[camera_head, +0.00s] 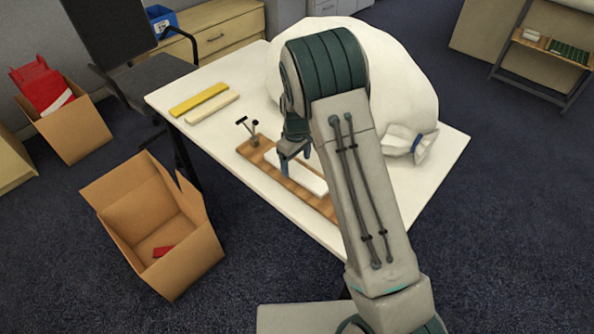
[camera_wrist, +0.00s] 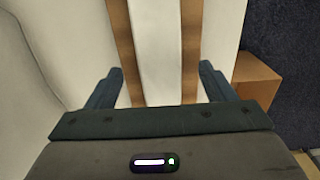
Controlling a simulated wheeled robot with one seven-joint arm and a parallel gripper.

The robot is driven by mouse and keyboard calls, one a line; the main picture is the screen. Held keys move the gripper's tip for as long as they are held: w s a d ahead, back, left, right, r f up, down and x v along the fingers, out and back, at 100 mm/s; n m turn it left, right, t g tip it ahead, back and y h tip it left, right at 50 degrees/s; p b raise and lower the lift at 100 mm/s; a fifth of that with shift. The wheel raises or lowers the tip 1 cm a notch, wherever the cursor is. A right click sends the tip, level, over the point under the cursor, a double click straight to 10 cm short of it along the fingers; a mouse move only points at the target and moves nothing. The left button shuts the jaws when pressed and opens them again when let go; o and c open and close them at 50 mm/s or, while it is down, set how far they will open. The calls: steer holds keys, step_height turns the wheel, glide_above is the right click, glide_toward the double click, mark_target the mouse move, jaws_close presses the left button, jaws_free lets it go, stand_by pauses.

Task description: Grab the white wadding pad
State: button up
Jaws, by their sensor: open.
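The white wadding pad (camera_head: 312,180) lies flat on a brown wooden board (camera_head: 257,156) on the white table. In the wrist view the pad (camera_wrist: 157,45) runs as a pale strip between two brown edges of the board (camera_wrist: 190,45). My gripper (camera_head: 296,161) is open and empty, over the pad. In the wrist view its two dark fingers (camera_wrist: 162,73) stand apart, one on each side of the pad and board. Whether the fingertips touch anything cannot be told. My arm hides part of the board and possibly the pad's near end.
A large white stuffed bag (camera_head: 400,85) fills the table's back right. A small dark-handled tool (camera_head: 253,135) stands at the board's far end. Yellow (camera_head: 198,99) and cream (camera_head: 212,109) bars lie at the back left. An open cardboard box (camera_head: 150,225) stands on the floor at left.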

mark_target(296, 169)
steer(key=shift+f, duration=1.5)
steer(key=c, duration=1.1)
steer(key=shift+o, duration=0.2)
